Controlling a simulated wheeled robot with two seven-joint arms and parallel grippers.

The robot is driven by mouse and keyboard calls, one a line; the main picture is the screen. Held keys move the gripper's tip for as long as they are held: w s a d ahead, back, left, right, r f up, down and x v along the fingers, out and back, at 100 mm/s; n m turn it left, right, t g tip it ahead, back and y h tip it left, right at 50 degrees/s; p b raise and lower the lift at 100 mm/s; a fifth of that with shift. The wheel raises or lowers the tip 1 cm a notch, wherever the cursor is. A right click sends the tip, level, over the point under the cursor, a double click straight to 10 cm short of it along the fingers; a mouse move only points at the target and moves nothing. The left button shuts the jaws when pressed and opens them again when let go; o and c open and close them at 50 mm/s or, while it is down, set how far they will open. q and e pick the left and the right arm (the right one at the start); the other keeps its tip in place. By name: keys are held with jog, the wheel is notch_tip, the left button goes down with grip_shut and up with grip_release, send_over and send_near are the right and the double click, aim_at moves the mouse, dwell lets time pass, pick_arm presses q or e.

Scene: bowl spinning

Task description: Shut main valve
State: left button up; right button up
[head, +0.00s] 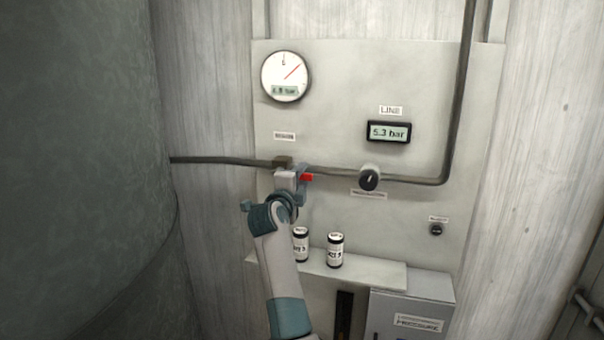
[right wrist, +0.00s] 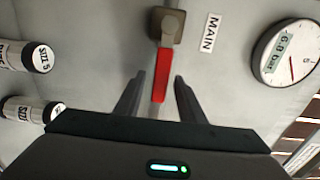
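The main valve has a brown-grey body (head: 282,161) on the pipe, below a small label. A gap shows at the left finger; the right finger is close to the lever. My left gripper is in neither view.
A black knob (head: 370,178) sits right of the valve. Two small cans, left (head: 301,244) and right (head: 335,250), stand on a ledge (head: 385,274) below.

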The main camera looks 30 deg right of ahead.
jog(key=shift+w+d, duration=0.25)
jog(key=shift+d, duration=0.1)
grip_shut()
